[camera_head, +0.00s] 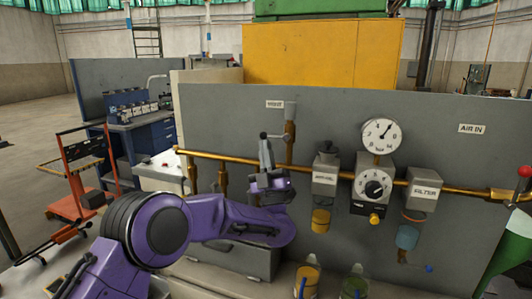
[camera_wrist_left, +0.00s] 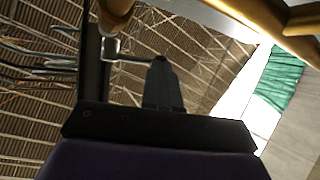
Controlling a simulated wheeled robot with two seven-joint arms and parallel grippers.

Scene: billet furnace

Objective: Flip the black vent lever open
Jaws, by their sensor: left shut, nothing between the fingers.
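The vent lever (camera_head: 275,137) is a thin dark handle with a small knob at its left end. It sticks out to the left from the brass vent pipe, below the vent label (camera_head: 274,104). In the left wrist view the lever (camera_wrist_left: 135,58) runs across just beyond the fingers. My left gripper (camera_head: 265,142) points upward with its fingers together and empty, right at the lever's knob end. The fingers also show in the left wrist view (camera_wrist_left: 160,65). Whether they touch the lever I cannot tell. My right gripper is out of view.
A long brass pipe (camera_head: 235,159) runs across the grey panel (camera_head: 225,115) behind my gripper. To the right are a pressure gauge (camera_head: 382,135), a regulator (camera_head: 373,187) and a filter (camera_head: 423,188). An orange cart (camera_head: 85,155) stands at left.

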